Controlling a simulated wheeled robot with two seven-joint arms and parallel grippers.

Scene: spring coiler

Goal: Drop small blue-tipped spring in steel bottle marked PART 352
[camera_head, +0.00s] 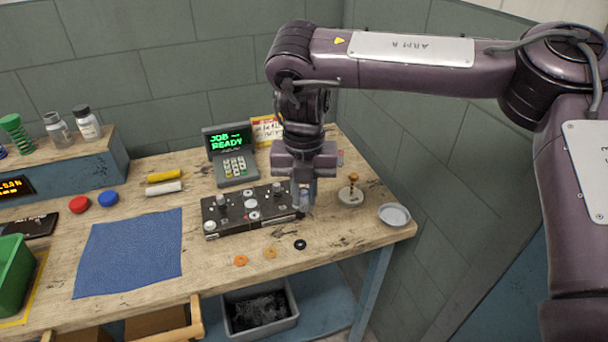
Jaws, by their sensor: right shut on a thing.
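My right gripper (304,205) comes down from above at the right end of the black fixture block (233,218). It is shut on a small grey-blue thing, mostly hidden between the fingers; I cannot tell if this is the blue-tipped spring. On the blue-fronted shelf at the left stand a grey metallic bottle (57,131) and a pale bottle with a dark cap (87,125). Their labels are too small to read, so I cannot tell which is marked PART 352. My left gripper is not in view.
A keypad terminal (232,156) reads JOB READY behind the block. A small stand (351,195) and a round dish (394,215) are at the right. Several rings lie in front. A blue mat (130,254) and red and blue buttons are left; a green spring (14,130) stands on the shelf.

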